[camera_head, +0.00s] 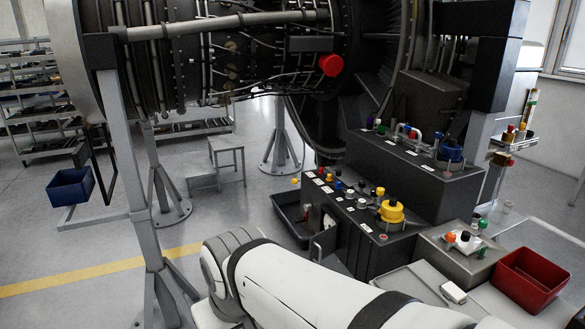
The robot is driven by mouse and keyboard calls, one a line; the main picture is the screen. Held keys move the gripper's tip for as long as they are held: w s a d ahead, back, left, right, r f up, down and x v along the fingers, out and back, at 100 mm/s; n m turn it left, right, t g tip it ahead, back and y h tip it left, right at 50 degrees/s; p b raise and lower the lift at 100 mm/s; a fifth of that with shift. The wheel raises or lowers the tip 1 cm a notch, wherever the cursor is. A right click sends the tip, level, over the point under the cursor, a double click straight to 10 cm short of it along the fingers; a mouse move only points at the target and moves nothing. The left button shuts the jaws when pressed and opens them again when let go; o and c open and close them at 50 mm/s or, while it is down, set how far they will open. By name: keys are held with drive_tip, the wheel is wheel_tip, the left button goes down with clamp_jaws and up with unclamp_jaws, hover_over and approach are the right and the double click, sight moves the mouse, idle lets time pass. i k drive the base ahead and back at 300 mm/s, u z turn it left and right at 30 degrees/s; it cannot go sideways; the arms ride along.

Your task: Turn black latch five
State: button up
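No black latch marked five can be told apart; the labels are too small to read. A grey box (467,262) at right has orange, dark and green fittings. My white arm crosses the lower middle, in front of the boxes. My gripper is not in view.
The turbofan (225,60) hangs on grey stands above, with a red cap (330,64). A red bin (529,279) and a small white item (453,292) are at right. A blue bin (70,186) is at left. Floor (70,243) at left is mostly clear.

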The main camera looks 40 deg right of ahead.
sight(361, 184)
drive_tip(key=i, duration=1.65)
drive_tip(key=z, duration=2.05)
drive_tip(key=i, duration=0.9)
drive_tip(key=z, duration=0.25)
